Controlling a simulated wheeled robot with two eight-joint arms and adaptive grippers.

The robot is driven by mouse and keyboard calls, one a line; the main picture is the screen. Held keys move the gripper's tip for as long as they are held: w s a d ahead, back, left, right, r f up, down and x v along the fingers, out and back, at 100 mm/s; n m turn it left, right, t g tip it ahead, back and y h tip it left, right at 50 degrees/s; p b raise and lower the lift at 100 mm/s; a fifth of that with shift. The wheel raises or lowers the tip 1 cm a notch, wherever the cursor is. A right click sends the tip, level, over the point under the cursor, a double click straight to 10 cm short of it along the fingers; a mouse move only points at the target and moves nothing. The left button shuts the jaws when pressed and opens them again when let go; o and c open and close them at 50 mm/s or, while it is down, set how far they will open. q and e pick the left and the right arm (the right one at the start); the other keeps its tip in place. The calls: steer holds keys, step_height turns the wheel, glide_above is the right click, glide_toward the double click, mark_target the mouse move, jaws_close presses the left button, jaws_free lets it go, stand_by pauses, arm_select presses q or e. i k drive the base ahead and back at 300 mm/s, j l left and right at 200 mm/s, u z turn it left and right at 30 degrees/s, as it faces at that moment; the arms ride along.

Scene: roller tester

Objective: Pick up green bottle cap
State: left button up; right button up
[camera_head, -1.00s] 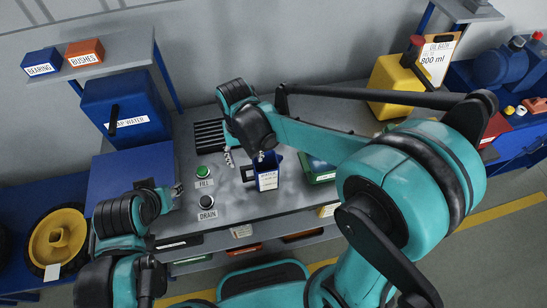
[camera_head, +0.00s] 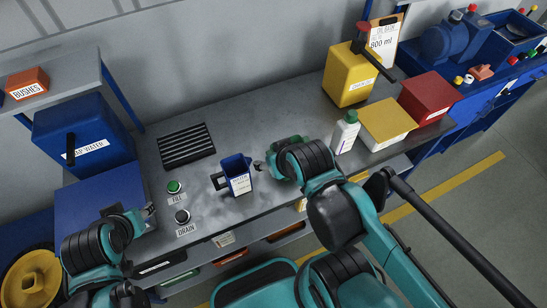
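A white bottle (camera_head: 345,134) with a green cap (camera_head: 351,116) stands upright on the grey bench, right of centre. The cap sits on top of the bottle. My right gripper (camera_head: 260,167) is low over the bench, left of the bottle and apart from it, beside the blue jug (camera_head: 236,177). Its fingers are small and partly hidden by the wrist, so its opening is unclear. My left gripper (camera_head: 150,211) is at the left, near the DRAIN button, far from the bottle; its opening is also too small to judge.
A yellow canister (camera_head: 348,78), a yellow-topped box (camera_head: 388,122) and a red box (camera_head: 426,97) stand around the bottle. A black grate (camera_head: 186,146) lies at the back. Bench between grate and canister is clear.

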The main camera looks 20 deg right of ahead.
mark_target(351, 117)
steer(key=k+l+z, duration=0.1)
steer(key=l+z, duration=0.9)
steer(key=l+u, duration=0.1)
